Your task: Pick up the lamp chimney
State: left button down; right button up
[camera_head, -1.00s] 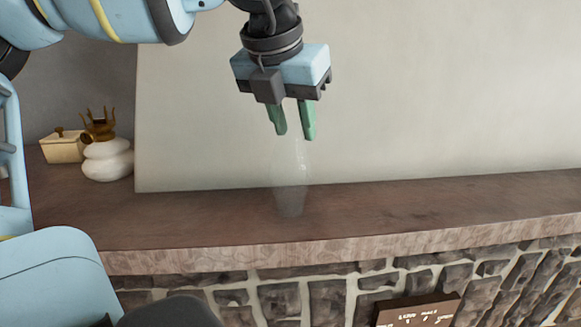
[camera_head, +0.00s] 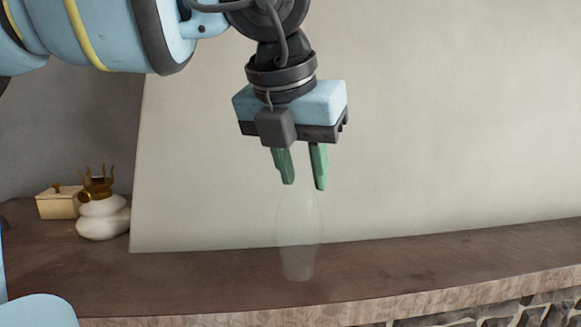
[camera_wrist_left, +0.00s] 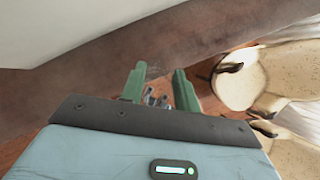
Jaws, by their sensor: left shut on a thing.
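The lamp chimney (camera_head: 297,240) is a clear, faint glass tube, upright in the head view. Its lower end shows against the brown stone mantel; I cannot tell if it touches the mantel or hangs just above it. My left gripper (camera_head: 303,183) points down from above, with its green fingers closed on the upper part of the chimney. In the left wrist view, the green fingers of the left gripper (camera_wrist_left: 158,84) show with faint glass between them. My right gripper is in neither view.
The mantel (camera_head: 200,282) is clear around the chimney. At its left end stand a white lamp base (camera_head: 103,218) with a brass burner and a small cream box (camera_head: 57,203). A pale wall (camera_head: 450,120) rises behind. Pale speckled chairs (camera_wrist_left: 240,88) show below in the left wrist view.

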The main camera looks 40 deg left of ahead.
pick_arm(q)
jog(key=s+d+r, duration=0.1)
jog(key=s+d, duration=0.4)
jog(key=d, duration=0.4)
jog(key=shift+d+b, duration=0.25)
jog(key=shift+b, duration=0.2)
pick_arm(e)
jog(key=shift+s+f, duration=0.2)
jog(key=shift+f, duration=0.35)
pick_arm(q)
jog(key=shift+a, duration=0.1)
